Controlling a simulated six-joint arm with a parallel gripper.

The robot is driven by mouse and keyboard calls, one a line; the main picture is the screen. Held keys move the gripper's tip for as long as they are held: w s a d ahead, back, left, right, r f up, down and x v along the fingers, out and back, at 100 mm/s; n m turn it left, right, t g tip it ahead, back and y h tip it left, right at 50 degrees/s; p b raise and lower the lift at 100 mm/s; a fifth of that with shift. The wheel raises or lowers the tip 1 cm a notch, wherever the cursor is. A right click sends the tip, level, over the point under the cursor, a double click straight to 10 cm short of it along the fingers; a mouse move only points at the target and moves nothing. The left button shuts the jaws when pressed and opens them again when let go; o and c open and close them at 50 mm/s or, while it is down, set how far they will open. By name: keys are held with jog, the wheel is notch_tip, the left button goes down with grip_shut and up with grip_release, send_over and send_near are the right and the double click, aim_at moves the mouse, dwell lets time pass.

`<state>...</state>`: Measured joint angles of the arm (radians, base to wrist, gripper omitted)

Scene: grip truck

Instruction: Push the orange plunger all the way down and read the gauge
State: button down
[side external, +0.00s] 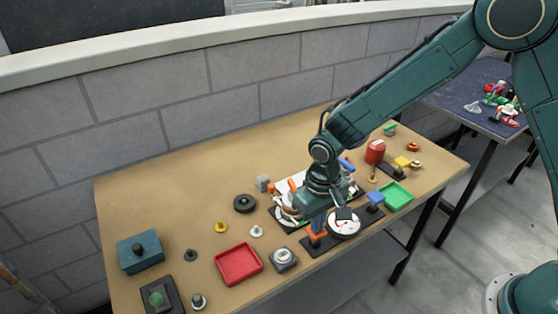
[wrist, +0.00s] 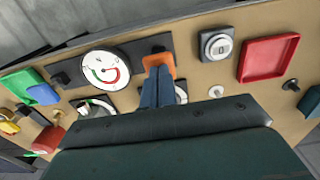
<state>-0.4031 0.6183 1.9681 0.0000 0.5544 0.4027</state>
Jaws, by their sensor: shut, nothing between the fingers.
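The orange plunger (wrist: 160,62) shows as an orange square on a dark base plate in the wrist view. It also shows under my gripper in the side view (side external: 316,235). My gripper's blue fingers (wrist: 157,84) are shut with nothing between them. Their tips overlap the orange top's lower edge in the wrist view; I cannot tell if they touch. In the side view my gripper (side external: 319,225) is just above the plunger. The gauge (wrist: 97,61) is a round white dial with red and green arcs, on the same dark plate. Its exact reading is too small to tell.
In the side view a red tray (side external: 238,264) and a grey device with a white knob (side external: 283,258) lie left of the plunger. A blue block (side external: 376,198) and a green tray (side external: 398,196) are on the right. The table's back left is clear.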

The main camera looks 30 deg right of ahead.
jog(key=shift+f, duration=1.05)
dwell(0.4)
jog(key=shift+r, duration=2)
jog(key=shift+r, duration=2.5)
